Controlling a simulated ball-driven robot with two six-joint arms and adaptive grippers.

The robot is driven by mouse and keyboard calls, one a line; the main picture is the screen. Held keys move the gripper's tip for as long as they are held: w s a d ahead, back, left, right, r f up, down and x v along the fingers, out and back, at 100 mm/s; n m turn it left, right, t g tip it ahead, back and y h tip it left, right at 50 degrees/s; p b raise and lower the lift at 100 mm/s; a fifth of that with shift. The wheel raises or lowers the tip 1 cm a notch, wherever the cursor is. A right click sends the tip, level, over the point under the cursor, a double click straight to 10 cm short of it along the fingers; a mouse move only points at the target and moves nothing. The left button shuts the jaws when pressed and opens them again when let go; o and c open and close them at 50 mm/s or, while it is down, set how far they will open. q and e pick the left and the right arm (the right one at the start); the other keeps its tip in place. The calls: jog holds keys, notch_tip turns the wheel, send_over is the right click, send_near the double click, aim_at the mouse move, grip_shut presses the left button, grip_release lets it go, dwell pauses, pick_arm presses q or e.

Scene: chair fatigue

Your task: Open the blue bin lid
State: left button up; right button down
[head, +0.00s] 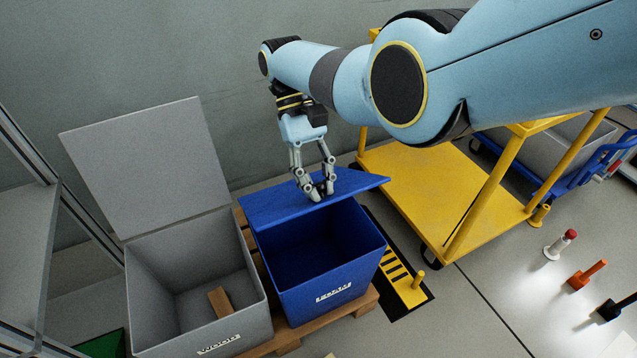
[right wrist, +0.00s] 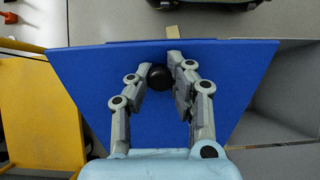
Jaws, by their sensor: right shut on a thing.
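The blue bin (head: 320,262) stands on a wooden pallet, with a white label on its front. Its blue lid (head: 300,203) is raised at the front and tilted, so the dark inside of the bin shows. My right gripper (head: 320,195) is at the lid's front edge, shut on the lid's dark round knob. In the right wrist view the knob (right wrist: 160,76) sits between the two fingertips, with the blue lid (right wrist: 100,75) spread out behind them. My left gripper is in neither view.
A grey bin (head: 190,275) labelled WOOD stands left of the blue bin, its lid (head: 150,165) up and a wood piece (head: 220,302) inside. A yellow cart (head: 430,190) stands to the right. Several bolt-like objects, one red-topped (head: 560,243), stand on the floor at right.

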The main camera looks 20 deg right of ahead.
jog(key=shift+a, duration=0.1)
jog(key=c, duration=1.1)
grip_release()
jog(key=shift+c, duration=0.2)
jog(key=v, duration=0.7)
jog(key=shift+r, duration=0.15)
jog(key=shift+w, duration=0.15)
